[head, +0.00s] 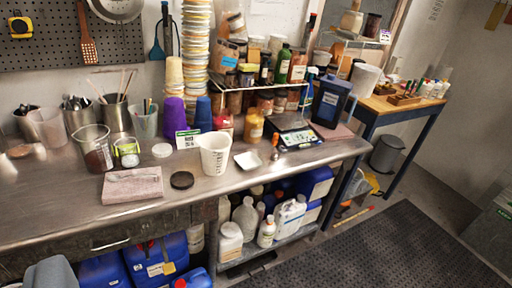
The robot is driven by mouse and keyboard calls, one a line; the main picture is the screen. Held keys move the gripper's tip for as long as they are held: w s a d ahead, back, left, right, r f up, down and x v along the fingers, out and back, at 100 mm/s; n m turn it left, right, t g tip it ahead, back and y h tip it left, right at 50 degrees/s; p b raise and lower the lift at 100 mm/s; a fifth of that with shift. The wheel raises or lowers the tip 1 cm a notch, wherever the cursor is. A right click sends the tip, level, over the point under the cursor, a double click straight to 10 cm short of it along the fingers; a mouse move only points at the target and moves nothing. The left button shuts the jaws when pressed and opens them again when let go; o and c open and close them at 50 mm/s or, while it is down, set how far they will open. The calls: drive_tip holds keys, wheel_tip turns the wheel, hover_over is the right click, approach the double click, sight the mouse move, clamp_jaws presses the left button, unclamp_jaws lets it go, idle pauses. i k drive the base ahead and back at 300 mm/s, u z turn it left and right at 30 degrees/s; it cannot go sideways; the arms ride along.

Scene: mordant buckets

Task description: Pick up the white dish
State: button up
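The white dish (248,160) is a small, shallow, squarish dish lying on the steel counter (130,200), near its front edge. It sits just right of a white measuring jug (214,154) and left of a digital scale (296,138). A small orange-topped item (275,148) stands close to its right side. Nothing covers the dish, and it looks empty. My gripper is not in view.
Behind the dish stand an amber bottle (254,125) and a crowded rack of jars. A black lid (182,180) and folded cloth (132,185) lie to the left. Jugs and blue containers fill the space below. A dark floor mat (380,250) lies clear in front.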

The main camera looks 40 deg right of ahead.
sight(249, 161)
drive_tip(key=k, duration=1.1)
drive_tip(key=z, duration=0.75)
drive_tip(key=i, duration=1)
drive_tip(key=u, duration=0.05)
